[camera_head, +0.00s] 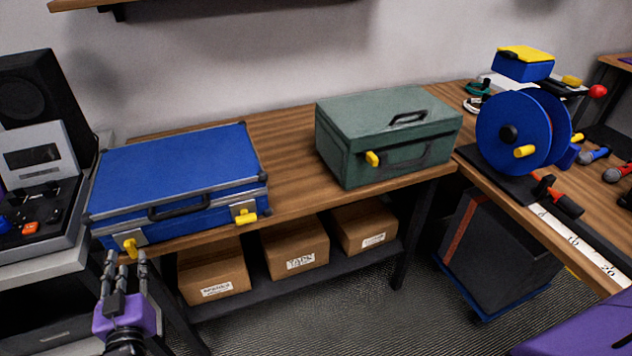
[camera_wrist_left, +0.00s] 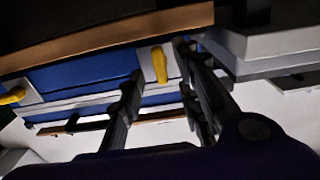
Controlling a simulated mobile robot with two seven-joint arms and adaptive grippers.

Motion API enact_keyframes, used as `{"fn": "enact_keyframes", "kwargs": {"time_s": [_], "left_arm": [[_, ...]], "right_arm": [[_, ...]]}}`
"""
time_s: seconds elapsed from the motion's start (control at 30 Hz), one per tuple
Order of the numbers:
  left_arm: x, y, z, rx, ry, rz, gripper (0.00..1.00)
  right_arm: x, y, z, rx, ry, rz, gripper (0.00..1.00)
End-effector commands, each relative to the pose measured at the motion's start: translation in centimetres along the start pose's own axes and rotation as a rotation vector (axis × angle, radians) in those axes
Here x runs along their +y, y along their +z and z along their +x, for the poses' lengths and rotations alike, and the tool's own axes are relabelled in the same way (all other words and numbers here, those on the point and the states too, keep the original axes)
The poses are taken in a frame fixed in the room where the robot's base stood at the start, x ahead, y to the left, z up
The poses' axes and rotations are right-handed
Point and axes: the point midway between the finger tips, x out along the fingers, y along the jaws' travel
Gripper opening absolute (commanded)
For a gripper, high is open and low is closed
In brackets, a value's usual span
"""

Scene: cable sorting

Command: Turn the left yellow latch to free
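The blue case (camera_head: 180,172) lies shut on the wooden bench, with two yellow latches on its front. The left yellow latch (camera_head: 131,247) hangs from its metal plate near the case's left front corner. The right yellow latch (camera_head: 245,216) sits near the other corner. My left gripper (camera_head: 126,260) is just in front of and below the left latch, fingers apart and empty. In the left wrist view, the left latch (camera_wrist_left: 160,65) shows between the spread fingers; whether they touch it is unclear. The right latch (camera_wrist_left: 12,96) is at that view's left edge. My right gripper is out of view.
A green toolbox (camera_head: 385,133) with its own yellow latch stands right of the case. A blue cable reel (camera_head: 512,130) is farther right. Cardboard boxes (camera_head: 293,250) sit on the shelf below. A grey device (camera_head: 40,185) stands close to the case's left side.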

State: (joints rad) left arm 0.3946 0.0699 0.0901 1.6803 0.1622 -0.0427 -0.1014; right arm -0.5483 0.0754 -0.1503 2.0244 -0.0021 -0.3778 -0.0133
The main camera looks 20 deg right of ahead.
Motion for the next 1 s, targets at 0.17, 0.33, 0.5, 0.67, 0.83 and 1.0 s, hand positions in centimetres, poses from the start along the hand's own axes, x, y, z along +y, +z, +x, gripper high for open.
{"fn": "enact_keyframes", "kwargs": {"time_s": [0.17, 0.33, 0.5, 0.67, 0.83, 1.0], "left_arm": [[0.0, 0.2, -4.2, -0.004, -0.001, -0.001, 0.31], [0.0, 0.1, -7.3, -0.003, 0.0, -0.002, 0.31], [0.0, 0.0, -9.0, -0.001, 0.0, -0.002, 0.31], [0.0, 0.0, -9.4, -0.001, 0.0, -0.002, 0.31], [0.0, 0.0, -9.4, -0.001, 0.001, -0.002, 0.31], [0.0, 0.1, -9.4, -0.001, 0.001, -0.002, 0.31]], "right_arm": [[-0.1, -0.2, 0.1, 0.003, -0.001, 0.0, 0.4], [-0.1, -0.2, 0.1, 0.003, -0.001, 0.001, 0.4], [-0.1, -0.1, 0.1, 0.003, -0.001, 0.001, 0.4], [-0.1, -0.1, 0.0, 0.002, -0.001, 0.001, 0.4], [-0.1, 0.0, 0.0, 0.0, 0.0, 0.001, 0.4], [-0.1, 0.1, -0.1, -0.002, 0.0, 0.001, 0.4]]}}
